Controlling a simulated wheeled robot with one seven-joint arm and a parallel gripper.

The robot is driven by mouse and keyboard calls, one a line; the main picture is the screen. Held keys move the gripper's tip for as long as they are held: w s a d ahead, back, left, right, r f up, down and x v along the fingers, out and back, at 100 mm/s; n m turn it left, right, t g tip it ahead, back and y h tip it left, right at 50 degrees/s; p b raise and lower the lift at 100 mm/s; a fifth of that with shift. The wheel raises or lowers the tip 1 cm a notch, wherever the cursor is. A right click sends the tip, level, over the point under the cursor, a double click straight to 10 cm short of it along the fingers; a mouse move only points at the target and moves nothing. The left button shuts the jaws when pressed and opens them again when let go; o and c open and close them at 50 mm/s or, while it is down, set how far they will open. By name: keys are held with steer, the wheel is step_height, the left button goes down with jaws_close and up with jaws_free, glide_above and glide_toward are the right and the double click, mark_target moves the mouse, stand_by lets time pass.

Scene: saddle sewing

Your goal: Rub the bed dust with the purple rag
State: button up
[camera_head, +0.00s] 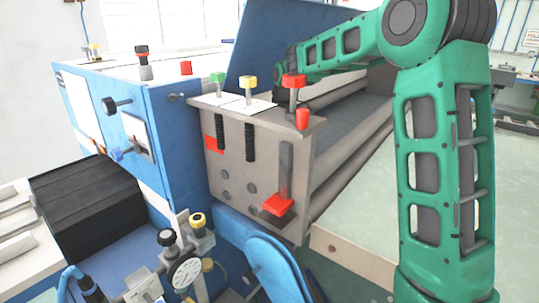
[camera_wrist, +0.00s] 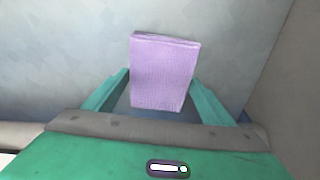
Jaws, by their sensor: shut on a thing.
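The purple rag (camera_wrist: 163,72) is a folded, flat-sided block in the wrist view. My gripper (camera_wrist: 160,80) is shut on it, with one green finger at each side. Behind the rag is a grey-blue surface (camera_wrist: 60,55), which looks like the machine bed; I cannot tell whether the rag touches it. In the head view the bed (camera_head: 345,120) is a grey trough behind the grey end block. My arm reaches over it from the right, and my gripper and the rag are hidden there. I cannot make out distinct dust.
A grey end block (camera_head: 255,165) with red, yellow and green knobs stands in front of the bed. A blue panel (camera_head: 280,45) rises behind it. A blue cabinet (camera_head: 165,125) with knobs is at left, and a dial gauge (camera_head: 185,272) is at the lower front.

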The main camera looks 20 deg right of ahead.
steer(key=shift+w+d+f, duration=0.1)
steer(key=shift+w+d, duration=0.45)
steer(key=shift+d, duration=0.25)
steer(key=shift+w+d+f, duration=0.1)
steer(key=shift+w+d, duration=0.4)
steer(key=shift+d, duration=0.3)
steer(key=shift+r, duration=0.1)
steer(key=shift+s+a+r, duration=0.1)
steer(key=shift+s+a, duration=0.4)
steer(key=shift+a, duration=0.25)
steer(key=shift+s+a+r, duration=0.1)
steer(key=shift+s+a, duration=0.4)
steer(key=shift+a, duration=0.25)
steer(key=shift+s+a+f, duration=0.1)
steer(key=shift+s+a, duration=0.4)
steer(key=shift+a, duration=0.25)
steer(key=shift+s+a+f, duration=0.1)
steer(key=shift+s+a, duration=0.4)
steer(key=shift+a, duration=0.25)
steer(key=shift+r, duration=3.05)
